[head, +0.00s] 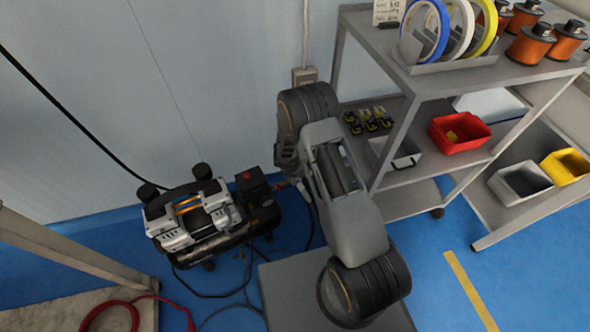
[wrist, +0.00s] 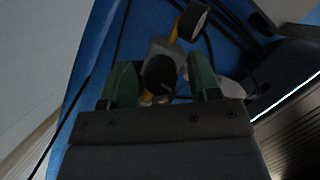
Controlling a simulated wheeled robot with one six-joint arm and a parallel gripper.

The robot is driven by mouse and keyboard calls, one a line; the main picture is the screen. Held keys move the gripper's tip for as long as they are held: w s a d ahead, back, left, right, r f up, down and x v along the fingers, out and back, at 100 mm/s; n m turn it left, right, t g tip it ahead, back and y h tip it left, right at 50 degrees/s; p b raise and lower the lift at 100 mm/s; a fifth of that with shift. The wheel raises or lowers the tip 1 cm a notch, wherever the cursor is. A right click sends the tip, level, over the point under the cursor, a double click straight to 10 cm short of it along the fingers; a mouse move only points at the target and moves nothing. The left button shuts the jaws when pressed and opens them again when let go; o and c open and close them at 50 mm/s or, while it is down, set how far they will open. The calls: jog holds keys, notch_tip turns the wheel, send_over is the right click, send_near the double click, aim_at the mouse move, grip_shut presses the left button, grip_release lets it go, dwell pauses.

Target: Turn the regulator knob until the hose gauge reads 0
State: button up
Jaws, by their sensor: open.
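In the wrist view, my gripper (wrist: 162,82) is open, with one green finger on each side of a dark round knob (wrist: 160,72). The knob sits on a grey regulator body (wrist: 160,48) and appears between the fingers with a small gap at each side; I cannot tell its depth exactly. A round gauge (wrist: 192,22) with a pale face stands beyond the knob, seen at a slant. Its reading cannot be made out. In the head view, my arm largely hides the regulator and the gripper, just right of the compressor (head: 190,215).
The compressor stands on the blue floor by the wall, with dark cables around it. A metal shelf (head: 425,85) with spools and bins stands right of my arm. A red hose (head: 125,305) lies at lower left. A bench leg (head: 70,255) stands at left.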

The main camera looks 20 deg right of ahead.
jog(key=p+v, duration=0.5)
jog(key=v, duration=0.8)
jog(key=shift+r+p, duration=0.35)
jog(key=shift+p, duration=0.05)
jog(key=shift+s+a, duration=0.15)
